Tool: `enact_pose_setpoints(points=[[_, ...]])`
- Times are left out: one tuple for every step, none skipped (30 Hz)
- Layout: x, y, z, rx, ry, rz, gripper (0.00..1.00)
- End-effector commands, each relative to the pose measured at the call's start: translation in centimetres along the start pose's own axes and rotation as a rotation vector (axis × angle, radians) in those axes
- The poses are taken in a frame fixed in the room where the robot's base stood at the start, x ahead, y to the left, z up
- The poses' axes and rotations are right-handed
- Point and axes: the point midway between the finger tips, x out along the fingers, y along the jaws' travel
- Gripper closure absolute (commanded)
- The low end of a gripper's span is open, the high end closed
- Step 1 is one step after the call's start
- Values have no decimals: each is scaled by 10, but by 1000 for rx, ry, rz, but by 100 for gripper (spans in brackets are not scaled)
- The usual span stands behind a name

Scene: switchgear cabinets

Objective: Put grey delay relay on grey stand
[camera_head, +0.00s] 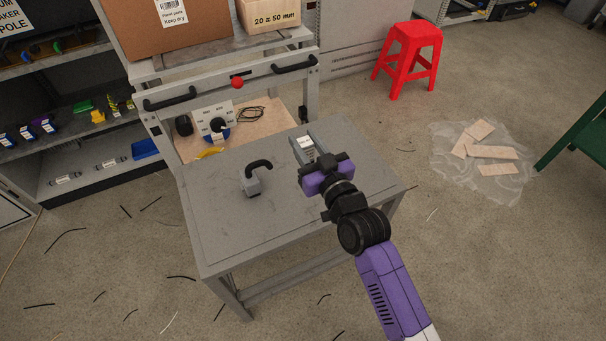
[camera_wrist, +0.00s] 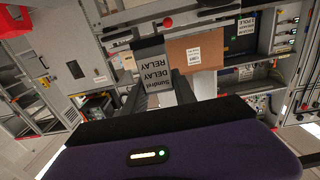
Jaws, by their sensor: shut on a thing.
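A grey delay relay (camera_wrist: 157,76) with a printed label sits between the two fingers of my gripper (camera_wrist: 160,88) in the wrist view; its lettering is upside down there. In the head view my gripper (camera_head: 313,150) is shut on it, and the relay's pale label (camera_head: 305,144) shows in front of the purple wrist. The grey stand (camera_head: 230,225) looks to be the flat-topped grey table under my arm. The relay appears over its far right part. I cannot tell whether it touches the top.
A grey block with a black curved handle (camera_head: 252,184) stands on the table's middle. A red stool (camera_head: 408,58) stands at the back right. The table's front left is clear.

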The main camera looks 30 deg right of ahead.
Motion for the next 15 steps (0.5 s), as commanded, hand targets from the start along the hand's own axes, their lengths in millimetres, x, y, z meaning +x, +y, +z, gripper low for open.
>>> enact_pose_setpoints(points=[[0, -1, 19, 2, -3, -3, 100], [0, -1, 26, 1, -2, -2, 100], [0, -1, 35, 1, -3, -1, 100], [0, -1, 42, 2, -1, -2, 100], [0, -2, 47, 1, 0, -3, 100], [0, -1, 53, 1, -1, -2, 100], [0, -1, 57, 1, -1, -1, 100], [0, -1, 60, 0, 0, -1, 100], [0, -1, 63, 1, 2, -2, 100], [0, -1, 65, 1, 2, -2, 100], [0, -1, 66, 0, 2, -1, 100], [0, 0, 67, 0, 2, -1, 100], [0, 0, 68, -1, 2, -1, 100], [0, 0, 70, 0, 1, -1, 100], [0, 0, 73, 0, 1, -1, 100]])
